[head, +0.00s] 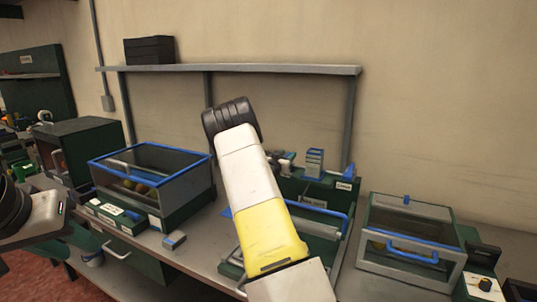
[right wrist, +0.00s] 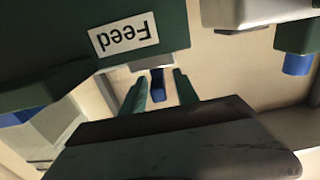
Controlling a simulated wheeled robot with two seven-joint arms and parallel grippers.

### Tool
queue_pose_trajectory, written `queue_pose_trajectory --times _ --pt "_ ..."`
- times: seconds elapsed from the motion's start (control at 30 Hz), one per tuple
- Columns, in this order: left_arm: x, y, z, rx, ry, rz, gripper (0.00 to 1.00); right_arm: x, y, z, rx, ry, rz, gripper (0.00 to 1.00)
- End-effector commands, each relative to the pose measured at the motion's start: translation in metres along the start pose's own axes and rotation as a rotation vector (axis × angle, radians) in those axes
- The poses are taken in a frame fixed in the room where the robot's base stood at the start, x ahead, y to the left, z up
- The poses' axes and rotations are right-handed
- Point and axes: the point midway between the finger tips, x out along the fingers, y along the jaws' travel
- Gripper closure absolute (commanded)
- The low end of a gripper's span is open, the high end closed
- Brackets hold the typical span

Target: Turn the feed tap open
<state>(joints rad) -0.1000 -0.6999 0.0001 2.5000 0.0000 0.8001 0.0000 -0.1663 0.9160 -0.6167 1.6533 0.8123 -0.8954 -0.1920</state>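The Feed label (right wrist: 124,35) shows upside down on a green housing (right wrist: 60,40) in the right wrist view. Just beside it is a small blue handle (right wrist: 157,84), which looks like the feed tap, under a grey mount. The two green fingertips of my right gripper (right wrist: 159,90) stand on either side of the blue handle, with a narrow gap showing on both sides. In the head view my right arm hides this gripper and the tap. My left arm's dark end (head: 40,215) is at the left edge; its fingertips cannot be made out.
A blue-rimmed clear bin (head: 205,160) with oranges stands on the bench at left. A clear-lidded box (head: 410,268) with a blue handle stands at right. A small blue-topped block (head: 174,240) lies on the bench. A shelf (head: 290,69) runs along the wall behind.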

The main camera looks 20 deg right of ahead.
Motion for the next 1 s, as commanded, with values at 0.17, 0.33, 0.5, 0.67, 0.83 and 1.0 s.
queue_pose_trajectory --times 0.17,0.33,0.5,0.67,0.83,1.0 --pt "0.000 0.000 0.000 0.000 0.000 0.000 0.66 0.022 0.000 0.000 0.000 0.001 0.000 0.64" --pt "0.000 0.000 0.000 0.000 0.000 0.000 0.66 0.029 0.000 0.000 0.001 -0.001 0.000 0.64" --pt "0.000 0.000 0.000 0.000 0.000 0.000 0.66 0.029 0.000 0.000 0.001 -0.001 -0.001 0.64" --pt "0.000 0.000 0.000 0.000 0.000 0.000 0.66 0.028 0.000 0.000 0.001 -0.001 -0.001 0.89" --pt "0.000 0.000 0.000 0.000 0.000 0.000 0.66 0.028 0.000 0.000 0.001 -0.001 -0.001 1.00" --pt "0.000 0.000 0.000 0.000 0.000 0.000 0.66 0.028 0.000 0.000 0.001 -0.001 -0.008 1.00"
